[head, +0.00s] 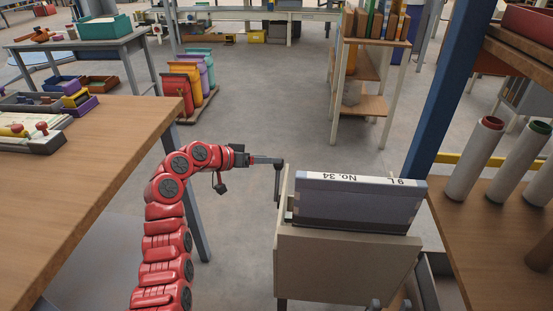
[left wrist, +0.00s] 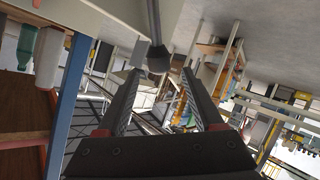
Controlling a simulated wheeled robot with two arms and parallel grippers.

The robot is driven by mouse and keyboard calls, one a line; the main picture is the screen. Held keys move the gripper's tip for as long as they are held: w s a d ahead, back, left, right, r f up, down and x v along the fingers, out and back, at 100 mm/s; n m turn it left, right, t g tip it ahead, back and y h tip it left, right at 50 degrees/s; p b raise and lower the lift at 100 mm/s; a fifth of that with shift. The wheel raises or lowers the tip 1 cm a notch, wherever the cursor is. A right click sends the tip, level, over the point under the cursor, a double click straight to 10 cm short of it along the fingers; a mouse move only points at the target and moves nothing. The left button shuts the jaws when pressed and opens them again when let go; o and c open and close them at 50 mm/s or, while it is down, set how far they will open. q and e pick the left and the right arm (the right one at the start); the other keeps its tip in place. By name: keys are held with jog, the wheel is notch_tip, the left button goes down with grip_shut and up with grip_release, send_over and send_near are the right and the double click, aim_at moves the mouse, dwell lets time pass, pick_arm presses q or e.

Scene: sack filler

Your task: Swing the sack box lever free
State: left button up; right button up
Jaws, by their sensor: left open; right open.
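Contact cannot be told.
A wooden table (head: 100,180) stands left of my arm. A blue post (head: 450,90) and a wooden shelf with grey tubes (head: 473,160) stand close on the right. A shelf rack (head: 370,60) is behind the box. The floor left of the box is clear.

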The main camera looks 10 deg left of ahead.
pick_arm(q)
jog(key=v, duration=0.7)
jog(key=shift+p, duration=0.3)
